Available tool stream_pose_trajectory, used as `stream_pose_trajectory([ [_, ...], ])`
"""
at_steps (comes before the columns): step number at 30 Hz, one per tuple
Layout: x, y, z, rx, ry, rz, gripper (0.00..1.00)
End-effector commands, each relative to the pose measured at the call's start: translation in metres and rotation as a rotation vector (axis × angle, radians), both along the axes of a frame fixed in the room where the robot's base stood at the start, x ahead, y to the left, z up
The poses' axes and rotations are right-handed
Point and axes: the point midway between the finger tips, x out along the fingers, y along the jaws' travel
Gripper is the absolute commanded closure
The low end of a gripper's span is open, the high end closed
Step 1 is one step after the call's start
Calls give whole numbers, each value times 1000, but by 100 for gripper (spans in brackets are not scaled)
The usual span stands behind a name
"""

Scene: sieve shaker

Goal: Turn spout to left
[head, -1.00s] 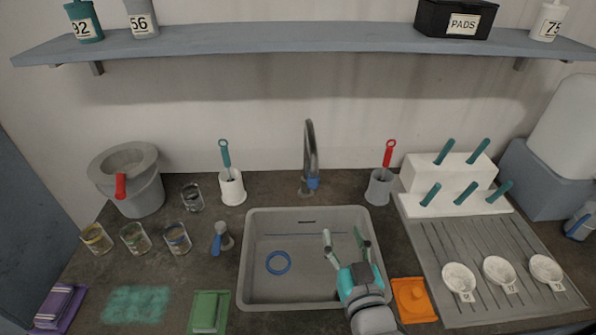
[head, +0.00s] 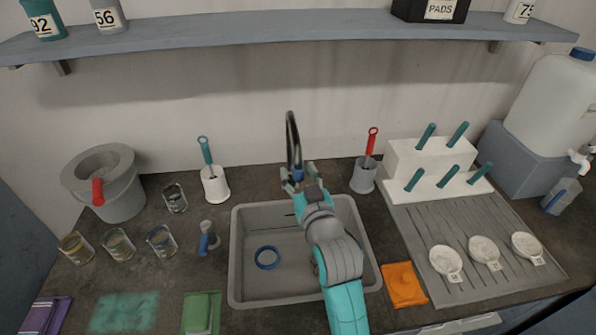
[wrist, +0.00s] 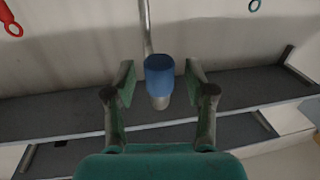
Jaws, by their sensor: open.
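The spout (head: 292,140) is a grey metal gooseneck tap behind the sink, with a blue collar (head: 298,175) near its lower end. In the wrist view the blue collar (wrist: 160,73) is at the middle, with a thin metal pipe above it and a short metal tip below. My gripper (head: 299,178) is at the spout in the head view. In the wrist view my gripper (wrist: 161,85) is open, with one finger on each side of the blue collar and a gap visible on both sides. The tap's base is hidden by my gripper in the head view.
The grey sink (head: 238,240) holds a blue ring (head: 267,257). A white brush holder (head: 215,186) stands left of the spout and a grey one (head: 363,176) stands right. A shelf (head: 270,32) runs above. A white block (head: 430,160) with teal handles is at the right.

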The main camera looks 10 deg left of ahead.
Motion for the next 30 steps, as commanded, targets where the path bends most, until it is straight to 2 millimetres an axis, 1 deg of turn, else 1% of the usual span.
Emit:
stream_pose_trajectory([
  [4, 8, 4, 0, 0, 0, 0, 45],
  [13, 9, 4, 0, 0, 1, 0, 45],
  [14, 9, 4, 0, 0, 1, 0, 53],
  [15, 9, 4, 0, 0, 1, 0, 63],
  [17, 9, 4, 0, 0, 1, 0, 78],
  [18, 9, 4, 0, 0, 1, 0, 88],
  [19, 9, 4, 0, 0, 1, 0, 95],
  [20, 9, 4, 0, 0, 1, 0, 100],
  [26, 9, 4, 0, 0, 1, 0, 100],
  [30, 8, 9, 0, 0, 1, 0, 100],
])
